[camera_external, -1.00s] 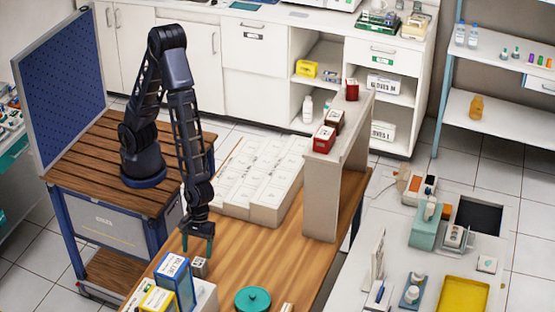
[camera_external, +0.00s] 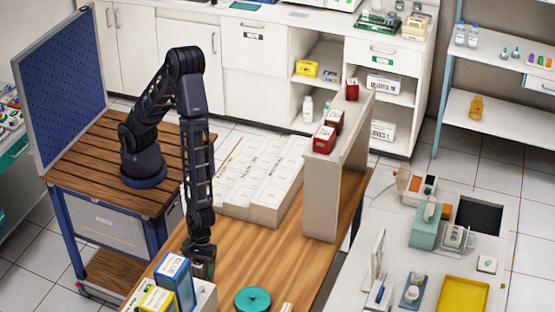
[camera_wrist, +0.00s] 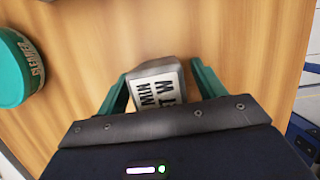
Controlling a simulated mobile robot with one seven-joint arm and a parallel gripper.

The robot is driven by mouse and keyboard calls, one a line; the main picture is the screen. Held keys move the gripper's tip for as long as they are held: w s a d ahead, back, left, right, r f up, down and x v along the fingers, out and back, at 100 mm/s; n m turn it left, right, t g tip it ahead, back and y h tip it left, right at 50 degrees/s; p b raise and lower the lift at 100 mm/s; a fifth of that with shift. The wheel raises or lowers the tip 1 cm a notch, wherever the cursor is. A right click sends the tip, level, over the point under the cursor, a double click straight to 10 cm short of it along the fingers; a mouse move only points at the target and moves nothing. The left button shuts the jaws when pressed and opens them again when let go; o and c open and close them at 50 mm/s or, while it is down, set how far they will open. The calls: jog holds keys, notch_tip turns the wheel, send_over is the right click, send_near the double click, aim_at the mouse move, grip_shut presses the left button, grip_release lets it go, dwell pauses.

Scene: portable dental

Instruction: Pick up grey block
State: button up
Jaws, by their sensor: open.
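The grey block (camera_wrist: 157,86), with a white label and black lettering on its top, lies on the wooden table between my fingers in the wrist view. My gripper (camera_wrist: 160,92) is open, with one green finger on each side of the block. Whether the fingers touch its sides I cannot tell. In the external view my gripper (camera_external: 202,268) points down at the table just behind the blue and white box, and the block is mostly hidden there by the gripper.
A blue and white box (camera_external: 176,280) and a yellow box (camera_external: 158,300) stand close to my gripper. A round teal container (camera_external: 252,299) is to the right. White boxes (camera_external: 262,180) and a grey raised shelf (camera_external: 322,200) stand farther back. The middle of the wooden table (camera_external: 255,250) is clear.

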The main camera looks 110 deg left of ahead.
jog(key=shift+d+f, duration=0.1)
jog(key=shift+f, duration=0.05)
jog(key=shift+c, duration=0.4)
jog(key=c, duration=1)
